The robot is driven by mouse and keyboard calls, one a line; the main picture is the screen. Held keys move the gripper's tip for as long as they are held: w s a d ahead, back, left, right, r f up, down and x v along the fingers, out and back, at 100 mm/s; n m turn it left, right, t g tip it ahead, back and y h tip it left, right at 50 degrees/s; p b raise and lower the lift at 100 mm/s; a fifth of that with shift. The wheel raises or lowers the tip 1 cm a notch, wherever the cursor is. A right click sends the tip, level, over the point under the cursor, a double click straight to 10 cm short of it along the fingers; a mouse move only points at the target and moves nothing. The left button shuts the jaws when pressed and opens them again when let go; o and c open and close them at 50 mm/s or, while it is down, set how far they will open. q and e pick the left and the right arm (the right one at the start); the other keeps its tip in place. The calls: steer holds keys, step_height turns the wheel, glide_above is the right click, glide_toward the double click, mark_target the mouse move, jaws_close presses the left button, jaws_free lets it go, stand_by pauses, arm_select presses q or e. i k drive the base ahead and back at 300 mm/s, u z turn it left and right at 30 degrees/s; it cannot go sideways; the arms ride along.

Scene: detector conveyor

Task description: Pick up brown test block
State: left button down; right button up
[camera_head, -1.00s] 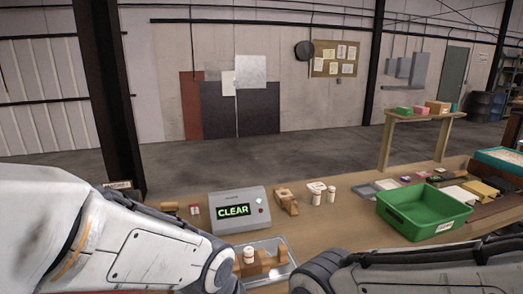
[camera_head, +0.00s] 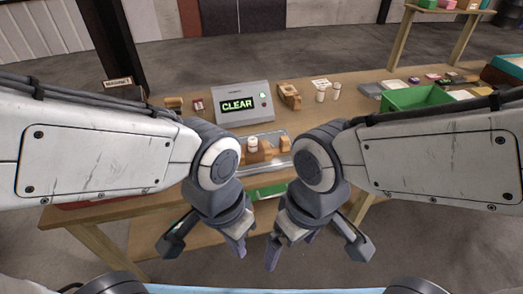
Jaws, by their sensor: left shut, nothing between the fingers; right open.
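Brown blocks show in several places in the head view. One brown block (camera_head: 289,96) stands on the table just right of the detector. Other brown pieces (camera_head: 266,153) sit in a clear tray (camera_head: 267,167) in front of the detector, beside a small white bottle (camera_head: 252,144). I cannot tell which is the test block. My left gripper (camera_head: 239,249) is shut and empty, pointing down in front of the table's near side. My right gripper (camera_head: 273,256) is open and empty, close beside it. Both are apart from all the blocks, and my arms hide parts of the table.
The grey detector (camera_head: 244,102) reads "CLEAR". A small brown piece (camera_head: 174,102) lies to its left. Two white bottles (camera_head: 321,96) stand right of the detector. A green bin (camera_head: 415,96) is farther right, partly hidden by my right arm. Free tabletop lies between bottles and bin.

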mark_target(265, 153)
steer(key=k, duration=0.65)
steer(key=u, duration=0.6)
steer(key=i, duration=0.5)
steer(key=u, duration=0.55)
steer(key=i, duration=1.2)
steer(key=z, duration=0.75)
